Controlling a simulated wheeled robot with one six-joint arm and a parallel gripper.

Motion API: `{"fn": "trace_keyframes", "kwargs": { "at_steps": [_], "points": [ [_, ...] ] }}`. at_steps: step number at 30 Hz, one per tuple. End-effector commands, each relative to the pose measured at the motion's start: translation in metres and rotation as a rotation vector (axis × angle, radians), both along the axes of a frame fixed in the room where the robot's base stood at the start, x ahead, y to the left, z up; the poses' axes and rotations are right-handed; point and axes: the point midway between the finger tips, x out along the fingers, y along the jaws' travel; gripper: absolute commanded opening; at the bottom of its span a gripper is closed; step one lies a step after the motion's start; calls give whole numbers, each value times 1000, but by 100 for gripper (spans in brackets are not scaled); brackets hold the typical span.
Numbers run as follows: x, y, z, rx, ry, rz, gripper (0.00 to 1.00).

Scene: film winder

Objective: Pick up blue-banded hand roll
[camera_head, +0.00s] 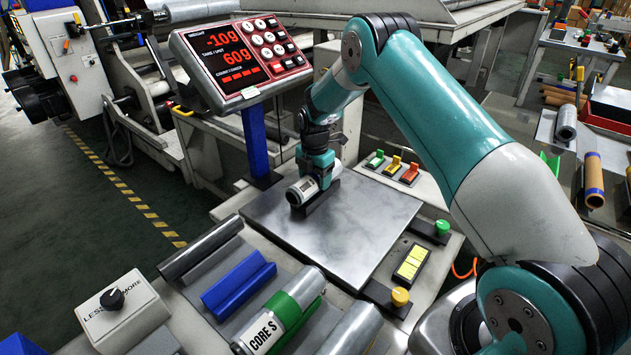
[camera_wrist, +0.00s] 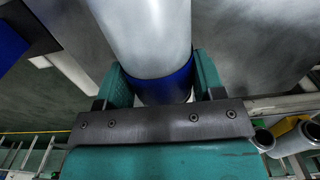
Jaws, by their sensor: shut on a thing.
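The blue-banded hand roll shows in the wrist view as a pale grey cylinder with a blue band (camera_wrist: 165,88) at its near end. My gripper (camera_wrist: 162,80) is shut on it there, one teal finger on each side of the band. In the head view my gripper (camera_head: 318,163) points down at the roll (camera_head: 302,191), near the back left edge of the metal scale plate (camera_head: 335,232). The roll's whitish end faces left; the blue band is hardly visible there. I cannot tell whether the roll touches the plate or its dark support.
A scale display (camera_head: 240,58) reading -10g and 60g stands behind left. A green-banded roll (camera_head: 285,317) marked CORE S lies in front, near a blue bar (camera_head: 238,284) and a knob box (camera_head: 125,312). Coloured switches (camera_head: 393,166) and buttons flank the plate. Most of the plate is bare.

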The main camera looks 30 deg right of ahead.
Motion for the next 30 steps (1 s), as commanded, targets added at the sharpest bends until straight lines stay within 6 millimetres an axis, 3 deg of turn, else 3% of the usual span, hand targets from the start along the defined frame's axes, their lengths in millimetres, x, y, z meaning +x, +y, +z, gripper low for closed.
{"fn": "trace_keyframes", "kwargs": {
  "at_steps": [18,24,30],
  "points": [
    [0,0,144,0,-4,0,27],
    [0,0,174,0,-2,0,27],
    [0,0,186,-1,-1,0,27]
  ]
}}
